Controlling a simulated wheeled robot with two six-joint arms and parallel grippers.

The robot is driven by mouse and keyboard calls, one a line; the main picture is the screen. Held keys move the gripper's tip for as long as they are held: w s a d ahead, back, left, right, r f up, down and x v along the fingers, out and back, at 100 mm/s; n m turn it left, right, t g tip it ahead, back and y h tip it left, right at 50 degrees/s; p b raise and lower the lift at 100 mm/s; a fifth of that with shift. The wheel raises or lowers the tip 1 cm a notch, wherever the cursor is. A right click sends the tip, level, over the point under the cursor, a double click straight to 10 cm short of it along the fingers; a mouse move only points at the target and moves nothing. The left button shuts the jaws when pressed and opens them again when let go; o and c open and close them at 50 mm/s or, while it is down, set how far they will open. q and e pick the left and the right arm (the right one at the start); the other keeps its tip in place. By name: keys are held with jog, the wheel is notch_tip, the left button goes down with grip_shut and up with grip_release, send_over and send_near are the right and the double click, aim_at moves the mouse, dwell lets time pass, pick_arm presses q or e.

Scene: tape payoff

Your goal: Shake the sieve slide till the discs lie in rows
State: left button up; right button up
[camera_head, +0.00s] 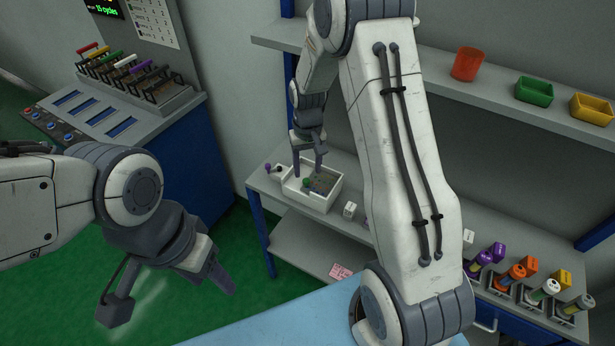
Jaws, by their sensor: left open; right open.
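A white open-topped box (304,199), which looks like the sieve slide, stands on the grey bench near its left end. Its inside looks grey with a green spot (306,182); single discs are too small to make out. My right gripper (308,170) points down at the back left part of the box, its fingers apart. I cannot tell whether they touch the box. My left gripper (171,298) is open and empty over the green floor at the lower left, well away from the box.
A purple knob (268,168) is left of the box and a small white block (350,209) right of it. A shelf above holds a red cup (467,64) and bins. A control console (110,120) stands left.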

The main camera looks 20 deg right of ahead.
notch_tip(320, 180, up, 6)
dwell(0.6)
